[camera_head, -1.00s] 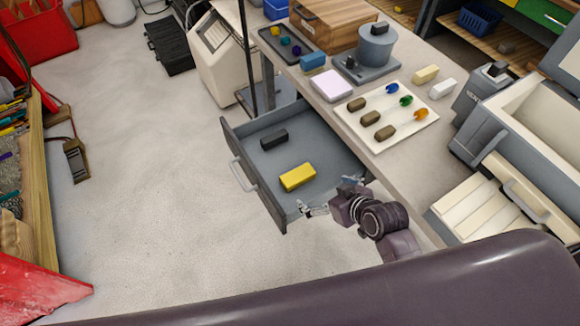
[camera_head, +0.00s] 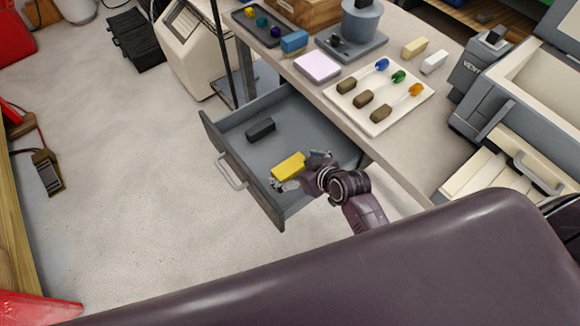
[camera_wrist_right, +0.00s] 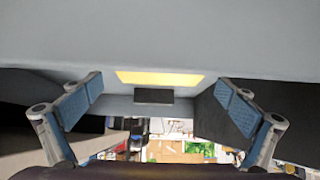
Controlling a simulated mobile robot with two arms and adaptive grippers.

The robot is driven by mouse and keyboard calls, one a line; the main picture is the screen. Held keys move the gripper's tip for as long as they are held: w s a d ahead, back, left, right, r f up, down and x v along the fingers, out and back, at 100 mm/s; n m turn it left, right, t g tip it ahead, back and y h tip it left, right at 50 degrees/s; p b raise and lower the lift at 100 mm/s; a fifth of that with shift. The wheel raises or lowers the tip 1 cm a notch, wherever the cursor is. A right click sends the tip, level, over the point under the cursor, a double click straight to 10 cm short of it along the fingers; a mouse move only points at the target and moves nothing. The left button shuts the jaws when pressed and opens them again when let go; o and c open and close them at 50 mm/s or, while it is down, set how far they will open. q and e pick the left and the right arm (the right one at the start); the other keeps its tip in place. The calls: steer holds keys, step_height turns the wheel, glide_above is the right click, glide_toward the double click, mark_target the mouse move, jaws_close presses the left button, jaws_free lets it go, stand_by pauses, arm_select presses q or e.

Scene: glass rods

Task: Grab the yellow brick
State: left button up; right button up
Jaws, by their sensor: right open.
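The yellow brick (camera_head: 288,166) lies on the floor of the open grey drawer (camera_head: 285,121). My right gripper (camera_head: 298,170) is inside the drawer's near end, right by the brick, with its fingers spread. The right wrist view shows the yellow brick (camera_wrist_right: 160,77) ahead, between the two blue-padded fingers of my open, empty right gripper (camera_wrist_right: 158,110). I cannot tell from the head view whether a finger touches the brick. A black brick (camera_head: 261,129) lies farther back in the drawer; it also shows beyond the yellow one in the right wrist view (camera_wrist_right: 154,96). My left gripper is not in view.
The drawer walls stand close around my right gripper.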

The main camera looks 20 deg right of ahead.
steer(key=shift+x, duration=1.2)
steer(key=shift+c, duration=0.6)
steer(key=c, duration=1.3)
